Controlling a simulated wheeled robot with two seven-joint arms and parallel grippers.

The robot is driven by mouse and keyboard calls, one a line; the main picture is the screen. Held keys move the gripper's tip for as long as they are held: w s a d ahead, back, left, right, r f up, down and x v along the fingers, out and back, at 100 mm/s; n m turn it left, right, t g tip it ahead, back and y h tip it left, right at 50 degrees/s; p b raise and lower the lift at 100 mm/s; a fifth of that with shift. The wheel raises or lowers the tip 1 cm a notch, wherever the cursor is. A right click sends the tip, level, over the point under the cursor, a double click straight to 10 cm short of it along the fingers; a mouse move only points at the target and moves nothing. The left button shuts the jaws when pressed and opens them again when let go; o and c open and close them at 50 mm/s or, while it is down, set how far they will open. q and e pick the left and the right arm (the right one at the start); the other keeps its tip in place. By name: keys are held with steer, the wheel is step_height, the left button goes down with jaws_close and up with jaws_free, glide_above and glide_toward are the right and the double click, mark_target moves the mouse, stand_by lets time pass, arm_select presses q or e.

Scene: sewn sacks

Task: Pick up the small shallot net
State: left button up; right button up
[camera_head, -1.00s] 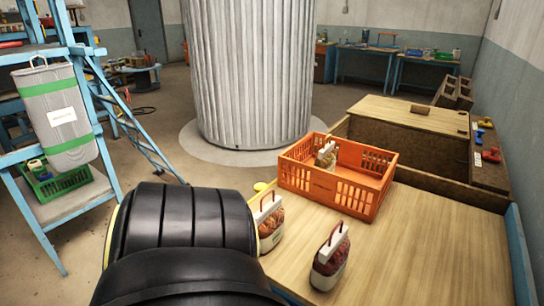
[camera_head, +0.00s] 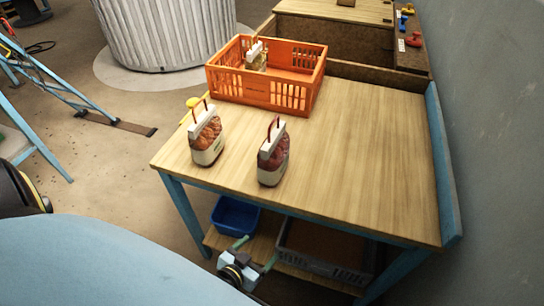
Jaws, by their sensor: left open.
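A small net of dark red-purple bulbs (camera_head: 273,163), which looks like the shallot net, stands upright on the wooden table (camera_head: 350,150). It has a white top band and a red loop handle. To its left, near the table's left edge, stands a similar net of orange-brown bulbs (camera_head: 207,145). My left gripper (camera_head: 256,253) is open and empty, low in front of the table's front edge and below the tabletop. It is well apart from both nets. My right gripper is not in view.
An orange crate (camera_head: 232,85) stands at the table's back left with a pale net (camera_head: 256,57) inside. The right half of the tabletop is clear. Below are a blue bin (camera_head: 235,214) and a grey crate (camera_head: 325,252) on the lower shelf. A wall borders the right.

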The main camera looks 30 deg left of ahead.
mark_target(268, 144)
arm_select(q)
steer(key=w+a+r+n+t+y, duration=0.1)
steer(key=w+a+r+t+y, duration=0.15)
steer(key=r, duration=0.55)
steer(key=w+a+r+n+t+y, duration=0.1)
steer(key=w+a+r+t, duration=0.15)
steer(key=r, duration=0.55)
steer(key=shift+h, duration=0.25)
steer(key=w+b, duration=0.1)
steer(key=w, duration=0.6)
steer(key=shift+a, duration=0.1)
steer(key=w, duration=0.3)
steer(key=w+a, duration=0.1)
steer(key=w, duration=0.1)
steer(key=shift+w+b, duration=0.15)
steer(key=shift+b, duration=0.25)
steer(key=shift+w+r, duration=0.1)
steer(key=shift+w, duration=0.1)
steer(key=shift+r, duration=0.1)
steer(key=c, duration=1.6)
step_height(268, 144, up, 9)
steer(key=p, duration=0.4)
steer(key=shift+r, duration=0.45)
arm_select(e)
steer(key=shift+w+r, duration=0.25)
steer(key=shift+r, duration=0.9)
